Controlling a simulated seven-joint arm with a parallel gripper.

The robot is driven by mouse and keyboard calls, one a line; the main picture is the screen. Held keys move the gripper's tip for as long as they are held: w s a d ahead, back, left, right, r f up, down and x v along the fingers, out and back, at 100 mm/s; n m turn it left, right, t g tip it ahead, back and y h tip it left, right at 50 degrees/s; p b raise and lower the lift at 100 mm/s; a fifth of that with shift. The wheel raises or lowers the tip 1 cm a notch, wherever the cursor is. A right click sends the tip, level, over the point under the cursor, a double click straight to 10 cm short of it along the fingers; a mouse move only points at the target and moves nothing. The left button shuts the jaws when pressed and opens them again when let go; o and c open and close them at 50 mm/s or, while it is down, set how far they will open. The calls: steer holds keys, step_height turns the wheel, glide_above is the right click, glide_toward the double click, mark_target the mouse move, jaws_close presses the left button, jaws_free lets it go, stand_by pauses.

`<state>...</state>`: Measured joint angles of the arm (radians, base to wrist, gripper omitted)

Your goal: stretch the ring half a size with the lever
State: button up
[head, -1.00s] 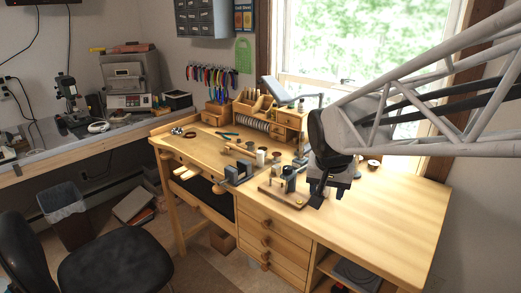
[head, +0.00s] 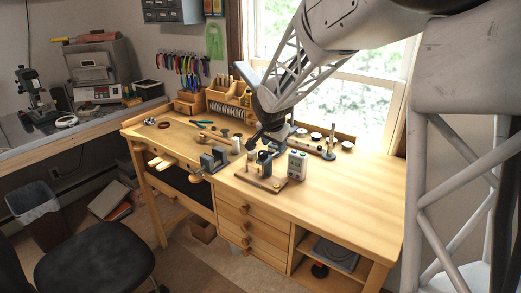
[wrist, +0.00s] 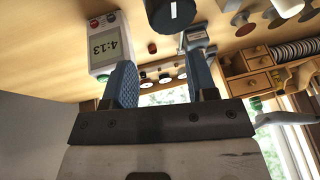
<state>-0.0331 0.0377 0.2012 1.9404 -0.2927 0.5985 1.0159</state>
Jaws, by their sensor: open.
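A wooden board (head: 250,178) near the bench's front edge bears a small dark upright tool (head: 265,160), apparently the ring stretcher. My gripper (head: 268,142) is just above and behind it in the head view. In the wrist view my gripper (wrist: 166,75) is open, its two blue fingers apart with nothing between them. A black round knob (wrist: 171,12) with a white line shows beyond the fingertips, apart from them. I cannot make out the ring, nor tell which part is the lever.
A grey vise-like block (head: 213,158) is to the left. Round pots and a spindle (head: 330,143) stand behind. The bench's right side is clear.

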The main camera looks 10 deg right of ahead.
steer(key=shift+m, duration=0.5)
steer(key=w+f, duration=0.2)
steer(key=w, duration=0.3)
steer(key=shift+w+a+f, duration=0.1)
steer(key=shift+a+f, duration=0.15)
steer(key=shift+f, duration=0.15)
steer(key=shift+f, duration=0.15)
steer(key=shift+x, duration=3.75)
steer(key=shift+w+d, duration=0.1)
jaws_close()
